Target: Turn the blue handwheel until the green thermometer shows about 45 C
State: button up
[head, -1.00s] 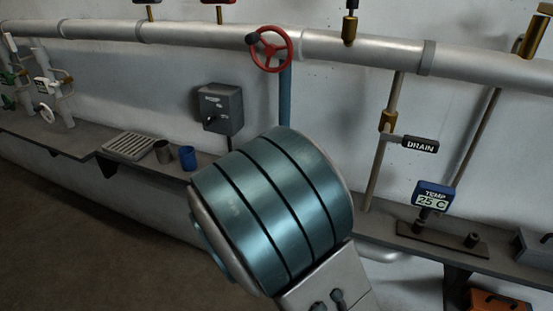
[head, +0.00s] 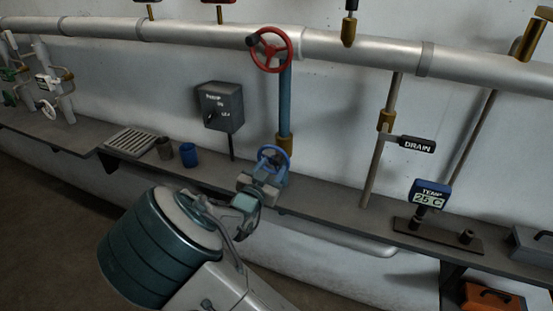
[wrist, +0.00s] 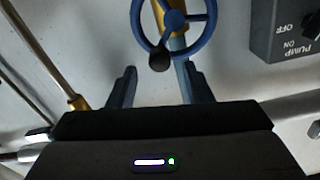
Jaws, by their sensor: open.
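The blue handwheel (head: 274,155) sits low on the blue vertical pipe with brass fittings, just above the shelf. In the wrist view the blue handwheel (wrist: 203,32) is ahead of the fingertips, with a dark knob on its lower rim. My gripper (head: 262,178) is open and close in front of the wheel, partly covering its lower part in the head view. Its two fingers (wrist: 157,78) are apart below the wheel; contact cannot be told. A blue-cased TEMP display (head: 430,195) reads 25 C. I cannot make out a green-cased thermometer for certain.
A red handwheel (head: 271,50) is on the big pipe above. A grey pump switch box (head: 221,106) is left of the blue pipe, a DRAIN lever (head: 416,145) right. A blue cup (head: 189,156) and a grate (head: 131,142) are on the shelf. A green wheel (head: 9,75) is far left.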

aim_at(274, 160)
jog(key=shift+x, duration=2.15)
jog(key=c, duration=1)
jog(key=shift+w+a+r+n+p, duration=0.1)
jog(key=shift+a+r+n+p, duration=0.2)
jog(key=shift+n+p, duration=0.5)
jog(key=shift+a+n+p, duration=0.25)
jog(key=shift+n+p, duration=0.2)
jog(key=shift+n, duration=0.25)
jog(key=o, duration=1)
